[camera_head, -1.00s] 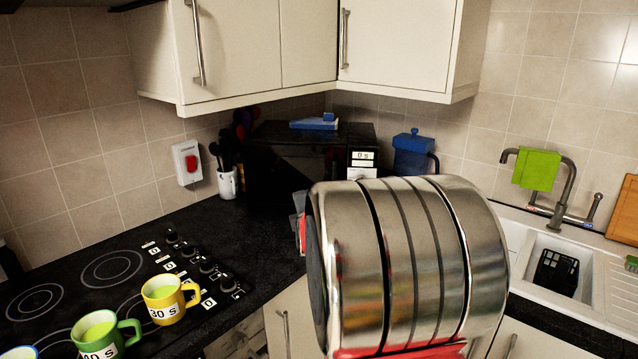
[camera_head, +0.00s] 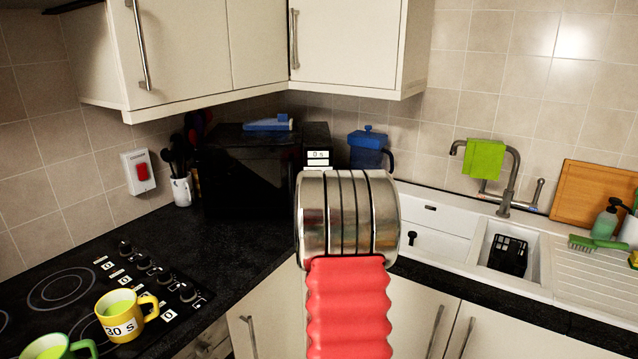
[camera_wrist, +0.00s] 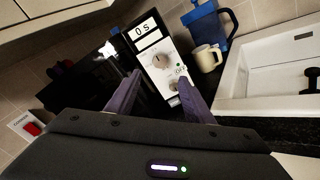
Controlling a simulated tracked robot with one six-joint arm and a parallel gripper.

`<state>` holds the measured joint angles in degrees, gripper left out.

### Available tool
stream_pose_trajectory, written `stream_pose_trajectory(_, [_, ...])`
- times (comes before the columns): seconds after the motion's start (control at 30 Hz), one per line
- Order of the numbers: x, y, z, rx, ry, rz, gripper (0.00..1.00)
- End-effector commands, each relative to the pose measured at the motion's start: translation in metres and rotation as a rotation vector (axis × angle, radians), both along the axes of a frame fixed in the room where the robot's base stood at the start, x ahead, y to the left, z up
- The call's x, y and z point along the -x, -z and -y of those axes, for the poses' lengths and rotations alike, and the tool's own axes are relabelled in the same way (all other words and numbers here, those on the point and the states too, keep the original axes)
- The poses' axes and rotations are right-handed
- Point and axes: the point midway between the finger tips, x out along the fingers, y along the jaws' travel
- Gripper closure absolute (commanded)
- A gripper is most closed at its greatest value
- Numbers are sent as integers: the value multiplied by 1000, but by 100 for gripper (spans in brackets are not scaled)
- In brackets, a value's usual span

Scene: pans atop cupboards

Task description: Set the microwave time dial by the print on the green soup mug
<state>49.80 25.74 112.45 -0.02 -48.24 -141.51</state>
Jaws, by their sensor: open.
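The black microwave (camera_head: 245,175) stands in the corner of the counter. Its white control panel (camera_wrist: 166,68) fills the middle of the wrist view. The display (camera_wrist: 148,33) reads 0 s, with the round time dial (camera_wrist: 160,62) below it. The green soup mug (camera_head: 58,348) is at the lower left of the head view, cut off by the edge, its print out of frame. My gripper (camera_wrist: 159,100) is open and empty, its purple fingers either side of the panel's lower part and apart from the dial. In the head view my arm hides it.
A yellow mug (camera_head: 125,315) printed 30 S stands on the hob (camera_head: 62,290). A cream mug (camera_wrist: 206,58) and a blue jug (camera_wrist: 208,25) stand right of the microwave. A white sink (camera_head: 435,220) lies further right. Cupboards (camera_head: 345,40) hang above.

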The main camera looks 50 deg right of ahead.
Motion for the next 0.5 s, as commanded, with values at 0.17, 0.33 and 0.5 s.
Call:
stream_pose_trajectory(0.17, [-6,0,6,-1,0,1,52])
stream_pose_trajectory(0.33, [-17,0,20,-1,0,1,52])
stream_pose_trajectory(0.5, [-31,1,36,-2,0,0,52])
